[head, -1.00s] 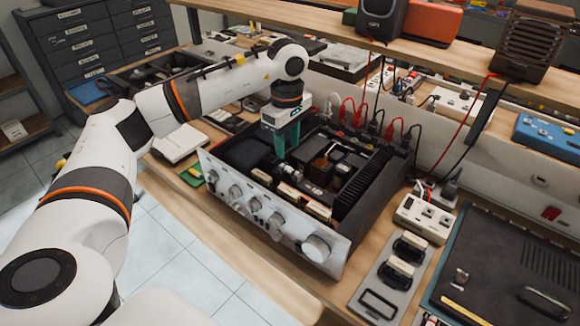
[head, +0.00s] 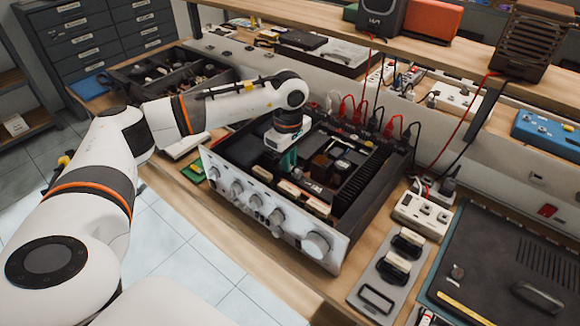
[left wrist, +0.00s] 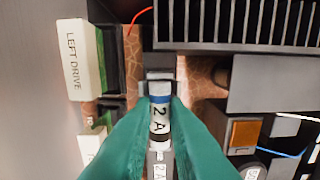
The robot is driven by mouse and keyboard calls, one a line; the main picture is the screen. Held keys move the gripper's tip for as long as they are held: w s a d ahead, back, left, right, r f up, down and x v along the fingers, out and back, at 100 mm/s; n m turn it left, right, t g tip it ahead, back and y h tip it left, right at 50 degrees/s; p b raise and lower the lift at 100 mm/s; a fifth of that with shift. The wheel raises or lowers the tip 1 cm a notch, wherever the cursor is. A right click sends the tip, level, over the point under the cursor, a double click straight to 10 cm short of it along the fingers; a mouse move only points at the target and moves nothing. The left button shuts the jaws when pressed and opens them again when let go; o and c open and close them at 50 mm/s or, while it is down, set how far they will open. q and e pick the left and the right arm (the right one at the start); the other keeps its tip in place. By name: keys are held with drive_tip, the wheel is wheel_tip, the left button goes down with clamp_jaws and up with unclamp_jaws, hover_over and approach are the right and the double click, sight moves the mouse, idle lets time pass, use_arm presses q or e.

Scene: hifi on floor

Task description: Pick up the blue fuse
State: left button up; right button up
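The blue fuse (left wrist: 159,118) is a small white cylinder with a blue band and the marking "2 A". In the left wrist view it lies lengthwise inside the hifi, with a metal clip at its far end. My left gripper (left wrist: 160,104) has a teal finger close against each side of it, with no clear gap. In the head view the left gripper (head: 288,160) reaches down into the open hifi (head: 258,203), and its fingertips and the fuse are hidden there. My right gripper is not in view.
A black finned heatsink (left wrist: 240,22) runs beside the fuse, and a "LEFT DRIVE" block (left wrist: 80,60) stands to its left. Red and black cables plug in behind the hifi. A grey plate with black-and-white parts (head: 382,287) and a dark panel (head: 505,265) lie to the right.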

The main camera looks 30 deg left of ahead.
use_arm(q)
clamp_jaws()
wheel_tip(320, 180, up, 10)
drive_tip(key=b, duration=0.1)
drive_tip(key=shift+b, duration=0.4)
drive_tip(key=shift+c, duration=0.2)
unclamp_jaws()
clamp_jaws()
drive_tip(key=shift+r, duration=0.1)
wheel_tip(320, 180, up, 7)
drive_tip(key=p, duration=0.5)
drive_tip(key=shift+r+p, duration=0.2)
drive_tip(key=shift+p, duration=0.15)
drive_tip(key=shift+f, duration=0.15)
